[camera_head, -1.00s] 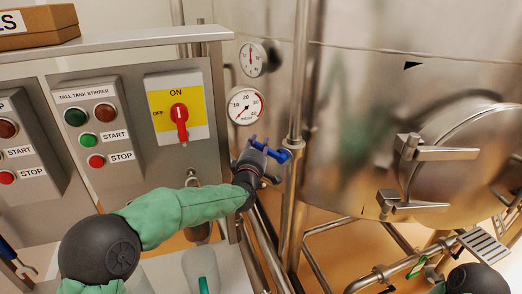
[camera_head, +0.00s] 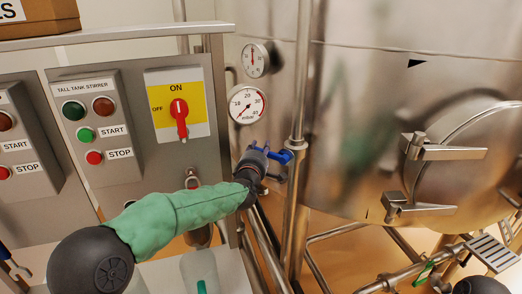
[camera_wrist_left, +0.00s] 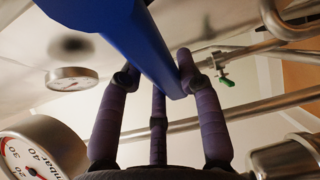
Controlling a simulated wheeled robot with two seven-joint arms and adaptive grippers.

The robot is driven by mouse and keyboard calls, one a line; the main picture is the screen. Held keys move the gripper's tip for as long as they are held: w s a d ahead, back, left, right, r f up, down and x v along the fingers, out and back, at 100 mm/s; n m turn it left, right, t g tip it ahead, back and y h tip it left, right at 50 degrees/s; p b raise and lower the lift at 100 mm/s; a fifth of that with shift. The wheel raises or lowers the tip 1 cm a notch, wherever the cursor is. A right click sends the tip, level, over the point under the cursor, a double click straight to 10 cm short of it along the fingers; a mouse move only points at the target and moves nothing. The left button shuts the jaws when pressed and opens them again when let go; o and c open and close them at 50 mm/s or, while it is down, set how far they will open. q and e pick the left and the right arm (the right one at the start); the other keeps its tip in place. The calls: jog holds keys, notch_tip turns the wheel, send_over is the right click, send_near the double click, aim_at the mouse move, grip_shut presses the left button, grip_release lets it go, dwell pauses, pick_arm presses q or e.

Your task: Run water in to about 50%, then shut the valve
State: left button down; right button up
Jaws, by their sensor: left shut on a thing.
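The blue valve handle (camera_head: 297,144) sits on pipework between the control panel and the tank. My left gripper (camera_head: 264,158) is shut on this handle, with its dark fingers around it. In the left wrist view the blue handle (camera_wrist_left: 135,38) runs down between the gripper's fingers (camera_wrist_left: 158,85). The steel tank (camera_head: 350,110) fills the right side, with a small black triangle mark (camera_head: 416,63) on its wall. The mbar dial (camera_head: 247,104) is just above the handle, and another dial (camera_head: 255,60) is higher. The water inside is hidden. My right gripper is out of view.
The control panel (camera_head: 150,165) on the left carries START and STOP buttons and a red rotary switch (camera_head: 179,112) on a yellow plate. A vertical pipe (camera_head: 300,90) stands close right of the handle. A round hatch with clamps (camera_head: 440,153) sticks out from the tank.

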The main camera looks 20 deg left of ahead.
pick_arm(q)
notch_tip(320, 180, down, 2)
jog(key=shift+d+f+g, duration=0.1)
jog(key=shift+f+g, duration=0.15)
jog(key=shift+g, duration=0.05)
jog(key=c, duration=0.9)
grip_release()
jog(key=shift+s, duration=0.6)
jog(key=s, duration=0.3)
jog(key=s+r, duration=0.1)
jog(key=s, duration=0.3)
jog(key=s+d+r, duration=0.1)
jog(key=s, duration=0.3)
jog(key=shift+r, duration=0.2)
